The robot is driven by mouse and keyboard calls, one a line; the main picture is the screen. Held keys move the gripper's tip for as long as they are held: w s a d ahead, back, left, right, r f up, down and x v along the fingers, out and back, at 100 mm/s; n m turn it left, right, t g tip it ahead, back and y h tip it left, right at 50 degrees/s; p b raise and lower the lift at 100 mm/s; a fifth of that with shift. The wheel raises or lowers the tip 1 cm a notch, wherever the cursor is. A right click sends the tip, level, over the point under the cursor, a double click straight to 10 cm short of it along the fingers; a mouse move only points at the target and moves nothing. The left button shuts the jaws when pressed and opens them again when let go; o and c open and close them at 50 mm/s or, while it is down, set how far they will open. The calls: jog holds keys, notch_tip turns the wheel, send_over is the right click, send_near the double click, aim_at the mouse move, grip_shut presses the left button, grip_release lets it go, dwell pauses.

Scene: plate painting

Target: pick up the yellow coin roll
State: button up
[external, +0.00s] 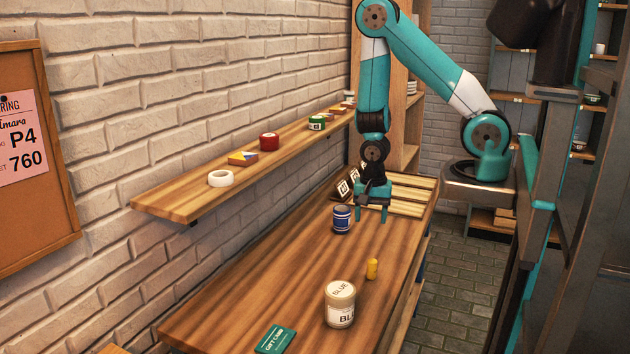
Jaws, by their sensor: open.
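The yellow coin roll (372,269) stands upright on the wooden table, near its right edge. My gripper (371,214) is open and points down, farther back over the table than the coin roll. It is apart from the coin roll, with nothing seen between its fingers. A dark blue can (342,219) with a white label stands just left of my gripper; I cannot tell whether they touch.
A cream jar labelled BLUE (340,304) stands in front of the coin roll. A green gift card (275,340) lies at the table's near end. A wall shelf (190,205) holds several small items. Slatted wood (408,194) and dark tag holders (343,188) are behind my gripper.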

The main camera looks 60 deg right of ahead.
jog(key=b, duration=0.5)
send_over(371, 261)
jog(key=shift+m, duration=0.4)
notch_tip(371, 261, down, 7)
jog(key=shift+w+a, duration=0.1)
jog(key=shift+a, duration=0.05)
jog(key=shift+f+p, duration=0.3)
jog(key=shift+p, duration=0.4)
notch_tip(371, 261, down, 6)
jog(key=shift+r+p, duration=0.2)
jog(key=shift+p, duration=0.3)
jog(key=shift+f+p, duration=0.4)
jog(key=shift+f, duration=0.2)
jog(key=shift+s+d+f+p, duration=0.15)
jog(key=shift+f+p, duration=0.2)
jog(key=shift+f, duration=0.65)
jog(key=shift+s+d+f+p, duration=0.15)
jog(key=shift+f+p, duration=0.15)
jog(key=shift+f, duration=0.7)
grip_shut()
jog(key=c, duration=1.1)
grip_release()
jog(key=c, duration=1.1)
grip_release()
